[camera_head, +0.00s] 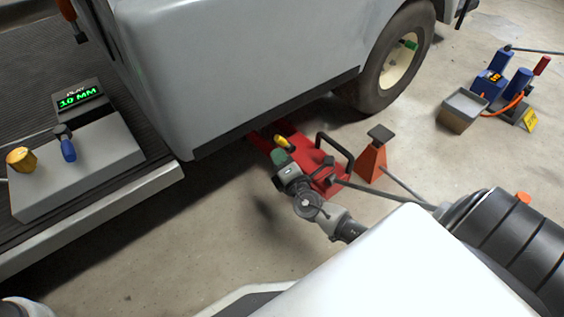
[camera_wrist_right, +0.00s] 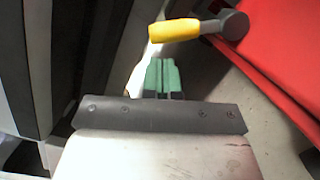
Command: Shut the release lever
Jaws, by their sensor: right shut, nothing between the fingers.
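The release lever (camera_head: 282,142) has a yellow grip and sits on the red floor jack (camera_head: 324,180) by the cart's lower edge. In the right wrist view the lever's yellow grip (camera_wrist_right: 174,30) points left from a dark grey pivot (camera_wrist_right: 234,25) beside the red body. My right gripper (camera_head: 280,158) is shut and empty, close to the lever. Its green fingertips (camera_wrist_right: 162,70) lie together just below the yellow grip in the wrist view; I cannot tell whether they touch it. My left gripper is not in view.
The grey cart (camera_head: 240,70) overhangs the jack. An orange stand (camera_head: 371,160) and a long dark jack bar (camera_head: 385,195) are to the right. A grey box (camera_head: 462,108) and blue equipment (camera_head: 495,75) stand farther right. Floor left of the jack is clear.

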